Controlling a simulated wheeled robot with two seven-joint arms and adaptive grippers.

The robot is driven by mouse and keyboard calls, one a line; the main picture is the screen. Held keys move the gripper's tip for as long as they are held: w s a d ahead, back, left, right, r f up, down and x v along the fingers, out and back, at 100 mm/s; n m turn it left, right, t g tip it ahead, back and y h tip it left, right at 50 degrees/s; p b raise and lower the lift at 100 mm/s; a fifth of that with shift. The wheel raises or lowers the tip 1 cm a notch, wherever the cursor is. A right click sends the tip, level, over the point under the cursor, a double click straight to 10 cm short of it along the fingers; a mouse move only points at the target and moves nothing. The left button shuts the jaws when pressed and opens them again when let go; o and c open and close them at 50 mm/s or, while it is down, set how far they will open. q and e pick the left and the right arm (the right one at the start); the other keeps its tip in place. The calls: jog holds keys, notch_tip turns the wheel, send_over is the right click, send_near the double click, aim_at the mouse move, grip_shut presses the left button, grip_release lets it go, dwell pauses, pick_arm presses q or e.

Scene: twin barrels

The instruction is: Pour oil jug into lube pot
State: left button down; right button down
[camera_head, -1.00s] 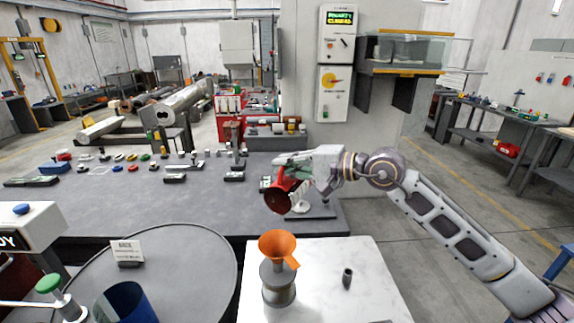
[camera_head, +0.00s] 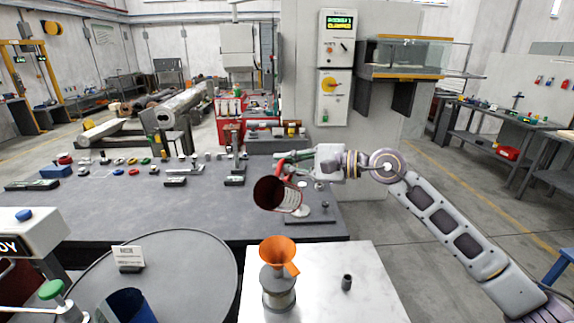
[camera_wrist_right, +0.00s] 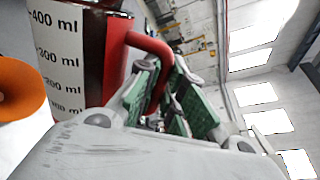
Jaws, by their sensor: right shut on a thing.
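The oil jug (camera_head: 291,196) has a red handle and a marked scale on its side. It is tilted, its dark red open mouth facing left and toward me in the head view. My right gripper (camera_head: 290,158) is shut on the jug's red handle, seen closely in the right wrist view (camera_wrist_right: 160,85). The lube pot (camera_head: 279,297) is grey and stands on a white-topped table, with an orange funnel (camera_head: 277,251) in its top. The jug is above and beyond the funnel, apart from it. No oil stream shows. My left gripper is not in view.
A small dark cylinder (camera_head: 347,282) stands right of the pot on the white tabletop (camera_head: 370,262). A round grey barrel top (camera_head: 190,265) with a sign (camera_head: 128,256) and a blue container (camera_head: 131,306) are at left. Behind is a long dark bench (camera_head: 110,210) with several small parts.

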jog(key=shift+r+m, duration=0.15)
jog(key=shift+m, duration=0.15)
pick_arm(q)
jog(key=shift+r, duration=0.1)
pick_arm(e)
jog(key=shift+r, duration=0.1)
jog(key=shift+r+m+p, duration=0.3)
jog(key=shift+m+p, duration=0.2)
jog(key=shift+m, duration=0.4)
jog(key=shift+r+m+g+y+p, duration=0.15)
jog(key=shift+r+m+y+p, duration=0.15)
jog(key=shift+m, duration=0.3)
jog(key=shift+r+m+g+y+p, duration=0.15)
jog(key=shift+m+y+p, duration=0.1)
jog(key=shift+m, duration=0.35)
jog(key=shift+r+m+y+p, duration=0.35)
jog(key=shift+m+p, duration=0.3)
jog(key=shift+m, duration=0.45)
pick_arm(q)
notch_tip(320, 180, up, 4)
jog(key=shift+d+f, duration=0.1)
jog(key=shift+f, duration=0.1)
pick_arm(e)
jog(key=shift+m, duration=0.4)
